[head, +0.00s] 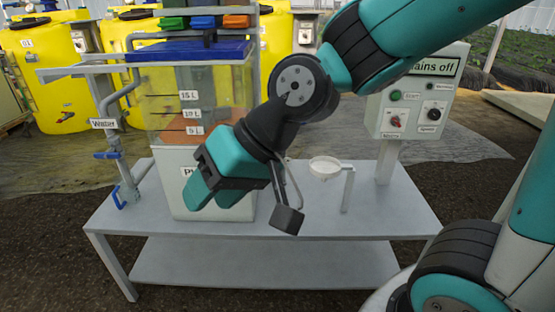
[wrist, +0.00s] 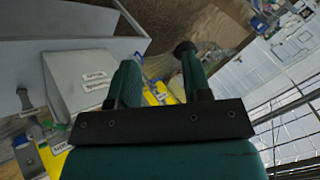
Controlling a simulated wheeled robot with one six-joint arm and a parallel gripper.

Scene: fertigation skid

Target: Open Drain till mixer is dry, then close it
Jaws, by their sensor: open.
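The mixer tank (head: 157,103) is clear-walled and stands on a white box on the grey bench. It has 15 L, 10 L and 5 L marks, and its lower part looks orange-brown near the 5 L mark. A pipe with a Water label (head: 103,124) stands at its left, with an upper blue handle (head: 107,155) and a lower blue handle (head: 119,198). No drain label is readable; my arm hides part of the tank's right side. My gripper (head: 203,190) hangs in front of the white box, open and empty. Its two fingers also show in the wrist view (wrist: 160,78).
A control box (head: 410,110) with knobs and a sign ending "ains off" stands at the right. Coloured bins (head: 203,22) are above the tank; yellow tanks (head: 40,75) stand behind.

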